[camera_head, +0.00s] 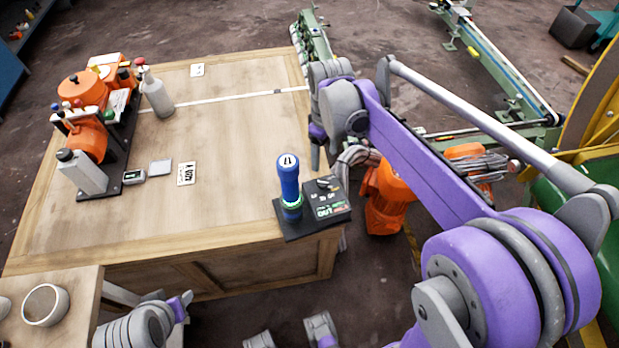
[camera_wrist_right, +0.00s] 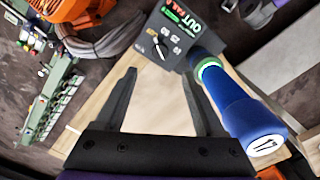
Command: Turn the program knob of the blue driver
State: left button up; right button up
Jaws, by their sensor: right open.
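The blue driver (camera_head: 289,183) stands upright in a black base at the table's front right corner, with a green ring near its foot. It also shows at the right of the right wrist view (camera_wrist_right: 236,108). Beside it is a dark control box with a small program knob (camera_wrist_right: 156,44), which has a pale pointer and printed marks around it. My right gripper (camera_head: 316,153) is above and behind the box. In the right wrist view its fingers (camera_wrist_right: 158,77) are apart and empty, with the box beyond the tips. My left wrist (camera_head: 150,318) shows at the lower left; its fingertips are hidden.
An orange device (camera_head: 83,125) on a black stand and a grey bottle (camera_head: 155,95) are at the table's left. A white card (camera_head: 186,173) lies mid-table. A green rail (camera_head: 312,40) stands behind the table.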

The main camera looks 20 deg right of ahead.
aim_at(323, 182)
notch_tip(323, 182, down, 11)
jog(key=shift+r+b, duration=0.2)
jog(key=shift+b, duration=0.4)
grip_shut()
